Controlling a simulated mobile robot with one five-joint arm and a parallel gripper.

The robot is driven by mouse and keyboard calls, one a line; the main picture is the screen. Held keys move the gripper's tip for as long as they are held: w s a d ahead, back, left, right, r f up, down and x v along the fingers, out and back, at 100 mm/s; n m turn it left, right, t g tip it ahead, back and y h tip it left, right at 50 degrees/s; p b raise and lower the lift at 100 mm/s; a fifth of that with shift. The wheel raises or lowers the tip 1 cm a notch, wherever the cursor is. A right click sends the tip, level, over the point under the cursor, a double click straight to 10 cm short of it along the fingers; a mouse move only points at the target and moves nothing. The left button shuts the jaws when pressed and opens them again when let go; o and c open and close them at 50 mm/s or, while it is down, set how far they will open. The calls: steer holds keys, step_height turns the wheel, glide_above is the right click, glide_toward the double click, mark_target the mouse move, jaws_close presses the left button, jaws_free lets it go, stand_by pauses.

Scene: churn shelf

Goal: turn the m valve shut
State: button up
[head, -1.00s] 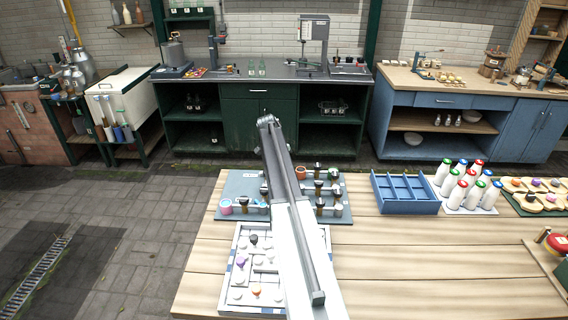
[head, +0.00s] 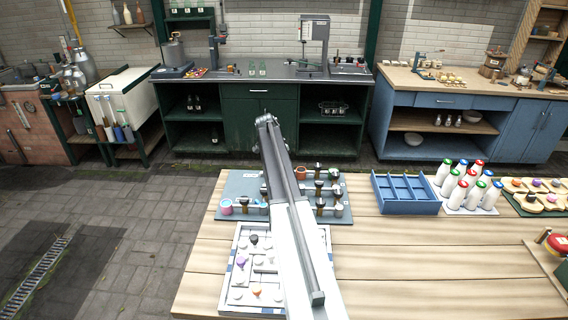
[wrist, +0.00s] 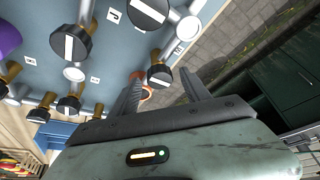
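A blue-grey valve board (head: 236,186) lies on the wooden table, partly hidden behind my arm in the head view. It carries pipes and several black knobs with white bars. In the wrist view the board (wrist: 205,5) fills the upper left. One black knob (wrist: 160,77) shows in the gap between my fingertips, with an orange ring (wrist: 146,91) just behind it. A larger black knob (wrist: 148,12) is above.
A white puzzle board (head: 240,298) lies in front of the valve board. A blue divided tray (head: 405,208) and several white bottles (head: 463,188) stand to the right. Bare tabletop (head: 430,265) lies in front of them. A green cabinet (head: 258,130) stands beyond the table.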

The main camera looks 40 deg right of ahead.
steer(key=shift+r, duration=0.1)
steer(key=p+v, duration=0.7)
steer(key=shift+a+r, duration=0.2)
steer(key=shift+r, duration=0.05)
